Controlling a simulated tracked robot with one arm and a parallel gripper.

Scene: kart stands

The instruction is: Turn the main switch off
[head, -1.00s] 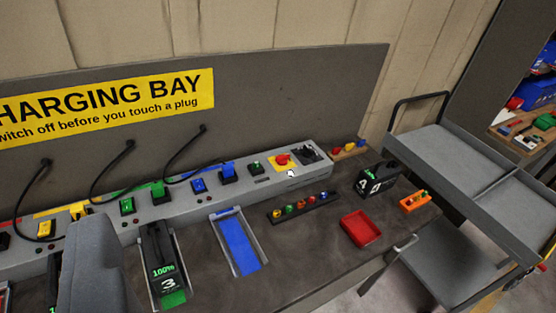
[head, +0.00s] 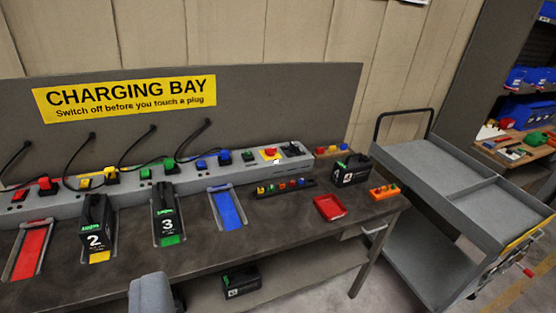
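The grey charging console (head: 130,187) runs along the back of the bench. At its right end are a black rotary switch (head: 292,149) and a red knob (head: 270,153) on a yellow plate. A small white piece (head: 277,161) sits just in front of the red knob. I cannot tell for sure which of the two is the main switch, nor read its position at this size.
Batteries 2 (head: 95,222) and 3 (head: 164,211) stand in docks. A red tray (head: 328,208), a black battery (head: 351,170) and an orange block (head: 384,192) lie on the right. A grey cart (head: 430,165) stands right. A grey rounded shape (head: 150,295) is at the bottom edge.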

